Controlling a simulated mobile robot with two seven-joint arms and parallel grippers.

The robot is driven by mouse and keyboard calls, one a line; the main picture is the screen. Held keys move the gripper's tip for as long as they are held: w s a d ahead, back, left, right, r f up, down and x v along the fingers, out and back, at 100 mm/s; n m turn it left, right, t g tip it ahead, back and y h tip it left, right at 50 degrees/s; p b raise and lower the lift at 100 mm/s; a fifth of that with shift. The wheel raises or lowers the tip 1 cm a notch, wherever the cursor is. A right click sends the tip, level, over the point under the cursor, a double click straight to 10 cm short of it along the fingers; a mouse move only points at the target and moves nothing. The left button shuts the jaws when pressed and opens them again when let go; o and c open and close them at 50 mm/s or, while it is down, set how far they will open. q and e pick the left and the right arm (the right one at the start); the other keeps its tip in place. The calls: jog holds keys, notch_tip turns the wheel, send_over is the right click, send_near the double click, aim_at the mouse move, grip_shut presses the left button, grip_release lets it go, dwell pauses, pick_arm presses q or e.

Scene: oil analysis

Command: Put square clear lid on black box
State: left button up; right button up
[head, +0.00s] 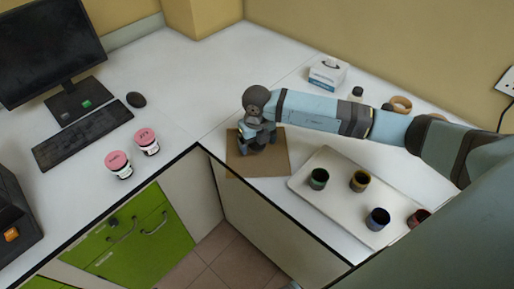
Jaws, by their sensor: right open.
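A flat, square, brown-tinted sheet (275,165) lies on the white counter at the inner corner. It looks partly see-through and may be the square clear lid. My right gripper (254,144) is over the sheet, pointing down and open. The gripper hides part of the sheet, and I cannot tell whether the fingers touch it. A black box-like unit (14,212) with an orange part stands at the left edge, cut off by the frame. It may be the black box. My left gripper is out of view.
A white tray (335,215) with several coloured cups lies to the right under my right arm. Two pink-lidded jars (119,165) stand left of centre, near a keyboard (83,136), mouse (136,99) and monitor (48,50). A small white box (327,74) stands behind.

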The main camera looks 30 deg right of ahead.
jog(key=shift+f, duration=0.5)
jog(key=c, duration=1.4)
jog(key=shift+r, duration=0.1)
notch_tip(320, 180, up, 20)
jog(key=b, duration=0.1)
